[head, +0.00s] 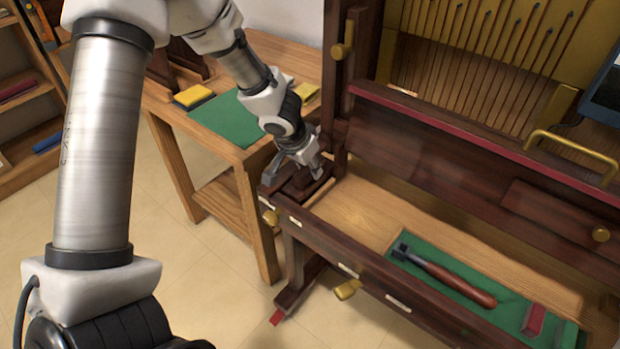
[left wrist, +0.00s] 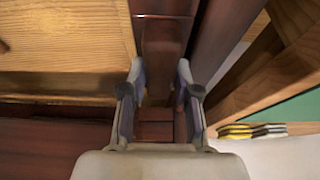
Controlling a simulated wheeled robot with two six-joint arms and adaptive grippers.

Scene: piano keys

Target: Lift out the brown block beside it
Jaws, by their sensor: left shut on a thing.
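My left gripper (head: 316,172) points down at the left end of the piano's keybed, beside the dark upright post. It is shut on a brown block (left wrist: 162,50), which lies between the two fingers in the left wrist view. The left gripper's fingers (left wrist: 161,85) stand on either side of the block. The block sits among dark wooden parts of the piano's end. In the head view the gripper hides most of it, and I cannot tell whether it is clear of its seat. My right gripper is not in view.
The wooden keybed (head: 375,205) is bare to the right. A green tray (head: 470,318) there holds a hammer-like tool (head: 445,277) and a red block (head: 534,320). The dark front rail (head: 340,250) runs along the near edge. A side table (head: 160,95) with a green mat (head: 235,118) stands behind.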

